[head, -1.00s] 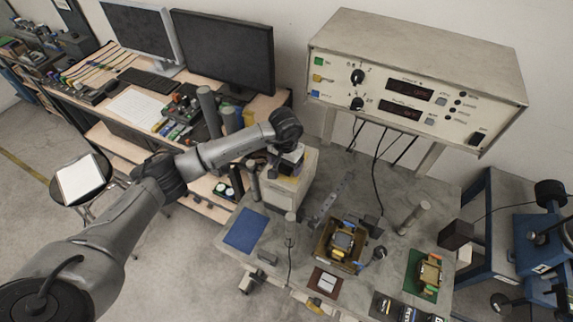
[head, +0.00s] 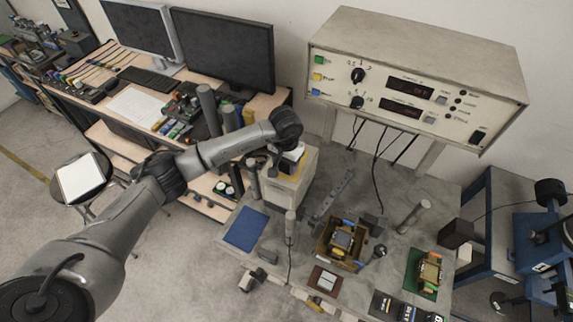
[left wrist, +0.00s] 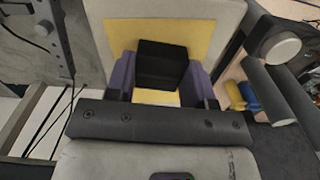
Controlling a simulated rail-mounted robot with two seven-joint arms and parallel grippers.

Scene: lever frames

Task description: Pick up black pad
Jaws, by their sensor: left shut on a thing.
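The black pad (left wrist: 162,65) is a dark block in the middle of the left wrist view. It stands in front of a yellow sheet (left wrist: 196,38) on a cream box (left wrist: 93,12). My left gripper (left wrist: 163,78) has purple fingers on both sides of the pad and is shut on it. In the head view, my left gripper (head: 287,164) is just above the cream box (head: 287,192) at the back left of the grey bench, and the pad is mostly hidden by the gripper. I cannot tell whether the pad still touches the yellow sheet. My right gripper is not in view.
A large control box (head: 420,75) stands over the back of the bench. Upright grey posts (head: 253,178) stand close left of the cream box. A blue mat (head: 245,229), an open box with parts (head: 342,242) and a green board (head: 427,273) lie on the bench.

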